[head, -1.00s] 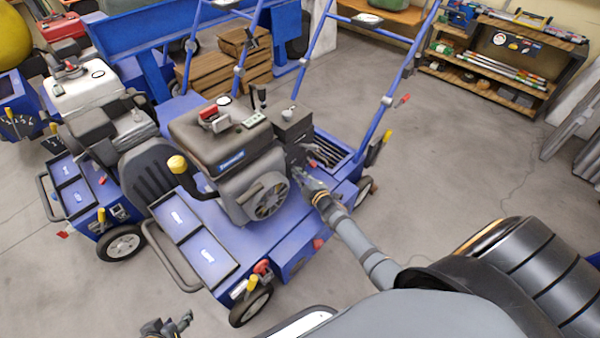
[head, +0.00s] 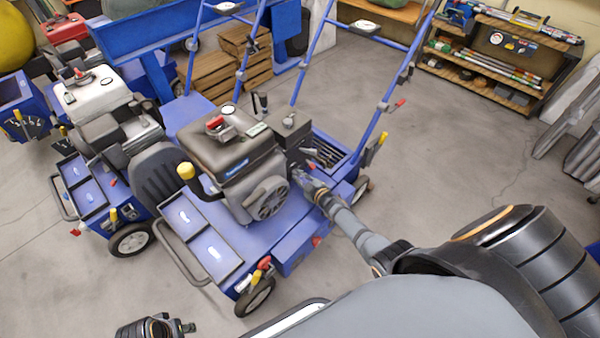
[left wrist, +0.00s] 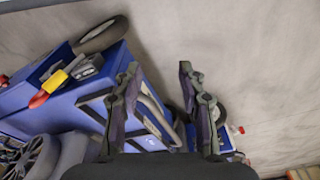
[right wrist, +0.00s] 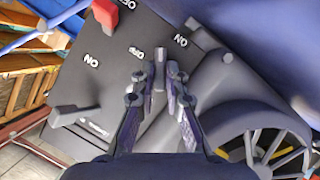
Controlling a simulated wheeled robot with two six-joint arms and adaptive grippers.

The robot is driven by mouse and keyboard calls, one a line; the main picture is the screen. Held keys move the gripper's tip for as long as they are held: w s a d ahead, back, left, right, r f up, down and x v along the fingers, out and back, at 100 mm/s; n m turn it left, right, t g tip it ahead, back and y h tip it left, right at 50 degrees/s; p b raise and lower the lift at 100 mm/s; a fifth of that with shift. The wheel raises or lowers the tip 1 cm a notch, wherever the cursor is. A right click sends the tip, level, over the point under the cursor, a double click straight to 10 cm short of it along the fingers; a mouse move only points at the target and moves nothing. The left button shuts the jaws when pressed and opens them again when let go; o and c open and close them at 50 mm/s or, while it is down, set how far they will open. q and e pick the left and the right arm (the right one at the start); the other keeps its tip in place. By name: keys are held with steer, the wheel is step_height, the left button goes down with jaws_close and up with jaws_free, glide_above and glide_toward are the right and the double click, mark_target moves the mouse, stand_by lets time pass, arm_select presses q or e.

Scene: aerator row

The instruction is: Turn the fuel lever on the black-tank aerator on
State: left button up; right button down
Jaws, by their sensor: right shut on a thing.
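The black-tank aerator stands in the middle of the head view, with its dark tank (head: 218,140) on top of the engine and a blue deck below. My right gripper (head: 298,175) reaches the engine's side from the right. In the right wrist view, its fingers (right wrist: 160,78) are shut on a small grey lever (right wrist: 160,58) on the dark panel (right wrist: 110,75). OFF and ON labels stand beside the lever, OFF to its left and ON to its right. My left gripper (left wrist: 160,75) is open and empty in the left wrist view, above the floor beside a blue machine.
The panel also has a red switch (right wrist: 105,14) and another dark lever (right wrist: 75,115). A finned engine wheel (right wrist: 270,150) is close on the right. A white-tank aerator (head: 90,90) stands at the left. Blue handlebars rise behind. Floor is free toward the shelf (head: 495,65).

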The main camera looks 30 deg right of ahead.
arm_select(q)
step_height(320, 180, down, 9)
steer(key=s+a+p, duration=0.1)
steer(key=a+p, duration=0.1)
steer(key=shift+s+a+f, duration=0.15)
steer(key=shift+s, duration=0.1)
arm_select(e)
steer(key=m+y, duration=0.1)
steer(key=m+g+y, duration=0.1)
steer(key=m, duration=0.2)
steer(key=shift+w+d+r+m+g+y, duration=0.15)
steer(key=shift+d+m+g+y, duration=0.15)
steer(key=shift+d+m+y, duration=0.1)
steer(key=shift+a, duration=0.1)
steer(key=c, duration=1.4)
jaws_free()
arm_select(q)
steer(key=shift+s, duration=0.1)
